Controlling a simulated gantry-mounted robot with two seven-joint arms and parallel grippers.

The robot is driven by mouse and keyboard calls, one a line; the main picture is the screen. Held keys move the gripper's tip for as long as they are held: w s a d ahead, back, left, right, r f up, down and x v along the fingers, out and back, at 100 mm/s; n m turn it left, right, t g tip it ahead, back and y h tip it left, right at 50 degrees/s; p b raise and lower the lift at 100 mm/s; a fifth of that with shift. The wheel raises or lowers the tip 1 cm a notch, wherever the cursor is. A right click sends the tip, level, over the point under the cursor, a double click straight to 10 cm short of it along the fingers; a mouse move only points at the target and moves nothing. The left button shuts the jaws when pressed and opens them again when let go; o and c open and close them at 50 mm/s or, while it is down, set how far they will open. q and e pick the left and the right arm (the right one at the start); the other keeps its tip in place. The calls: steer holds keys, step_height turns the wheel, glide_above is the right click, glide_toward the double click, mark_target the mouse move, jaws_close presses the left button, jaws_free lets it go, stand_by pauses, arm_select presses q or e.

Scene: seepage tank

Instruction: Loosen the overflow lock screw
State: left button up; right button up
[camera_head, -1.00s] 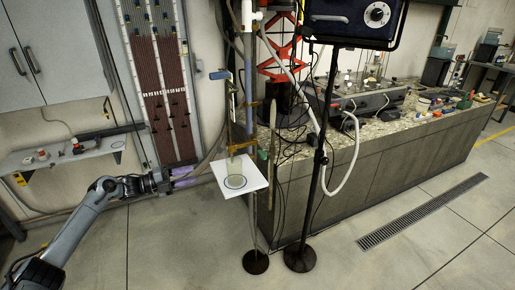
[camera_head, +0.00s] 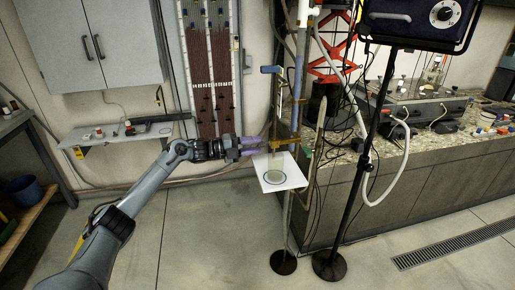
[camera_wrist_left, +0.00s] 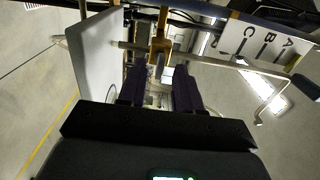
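My left gripper (camera_head: 259,146) is beside the upright stand, just left of a brass-coloured clamp (camera_head: 284,143). In the left wrist view its two dark purple fingers (camera_wrist_left: 160,86) are apart, with nothing clearly held between them. A brass-coloured fitting with a narrow grey tip (camera_wrist_left: 160,47) shows straight ahead, between and beyond the fingertips. I cannot tell for certain which part is the overflow lock screw. A white square plate (camera_head: 293,180) bearing a clear vessel (camera_head: 274,174) is below the clamp; the plate (camera_wrist_left: 92,60) is left of the fingers in the wrist view. My right gripper is not in view.
A blue-handled part (camera_head: 270,69) sticks out left above the clamp. A black pole (camera_head: 352,215) carrying a dark box (camera_head: 415,22) stands to the right, before the stone-topped bench (camera_head: 455,146). A lettered white card (camera_wrist_left: 262,45) and thin rods are near the gripper.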

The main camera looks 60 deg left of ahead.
arm_select(q)
steer(key=shift+x, duration=0.85)
steer(key=shift+c, duration=0.3)
jaws_close()
